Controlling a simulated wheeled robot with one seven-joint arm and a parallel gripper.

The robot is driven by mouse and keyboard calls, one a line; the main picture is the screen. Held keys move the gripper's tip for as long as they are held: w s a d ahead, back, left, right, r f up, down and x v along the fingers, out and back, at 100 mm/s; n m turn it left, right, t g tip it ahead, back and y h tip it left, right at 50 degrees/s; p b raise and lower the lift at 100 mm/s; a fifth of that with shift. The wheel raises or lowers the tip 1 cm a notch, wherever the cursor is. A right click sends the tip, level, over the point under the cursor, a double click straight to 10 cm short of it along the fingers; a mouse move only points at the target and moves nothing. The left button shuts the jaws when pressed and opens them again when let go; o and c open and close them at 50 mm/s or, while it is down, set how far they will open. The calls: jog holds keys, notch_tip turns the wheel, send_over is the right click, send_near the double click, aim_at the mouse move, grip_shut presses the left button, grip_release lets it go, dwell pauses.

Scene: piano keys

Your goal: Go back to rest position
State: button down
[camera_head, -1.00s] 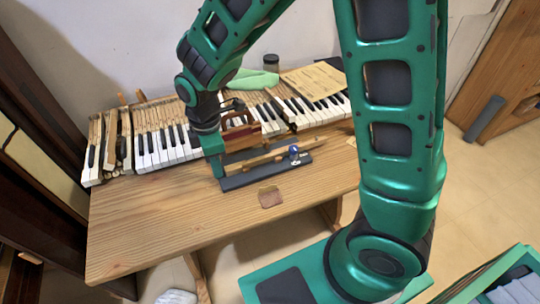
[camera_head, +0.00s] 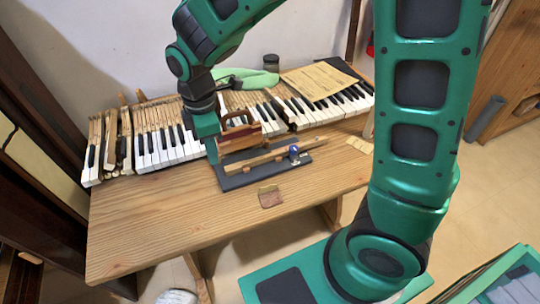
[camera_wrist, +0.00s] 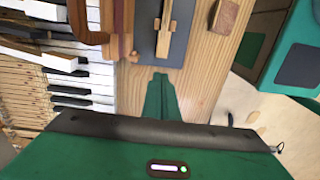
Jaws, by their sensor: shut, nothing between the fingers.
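My gripper (camera_head: 212,152) is shut and empty, pointing down above the wooden table (camera_head: 150,220), just left of a dark base plate (camera_head: 240,181). In the wrist view its green fingers (camera_wrist: 161,97) are together, with bare wood around the tips. A wooden plane-like block with a handle (camera_head: 240,136) stands right of the gripper. The piano keys (camera_head: 160,148) lie along the back of the table, and they also show in the wrist view (camera_wrist: 85,75).
A single wooden key (camera_head: 258,158) rests on the dark plate with a small blue piece (camera_head: 294,152). Behind are a green cloth (camera_head: 250,79), a jar (camera_head: 271,63) and a paper sheet (camera_head: 318,80). The table's front is mostly clear.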

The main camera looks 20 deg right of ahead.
jog(key=shift+r, duration=0.7)
jog(key=s+d+r+m, duration=0.1)
jog(key=d+r+m, duration=0.1)
jog(key=d+m, duration=0.35)
jog(key=s+d+r+m, duration=0.1)
jog(key=d+r+m, duration=0.1)
jog(key=d, duration=0.7)
jog(key=s+d+r+m, duration=0.2)
jog(key=s+d+m, duration=1.4)
jog(key=s+d, duration=0.2)
jog(key=shift+s+d+r, duration=0.2)
jog(key=shift+s, duration=0.15)
jog(key=shift+m, duration=0.25)
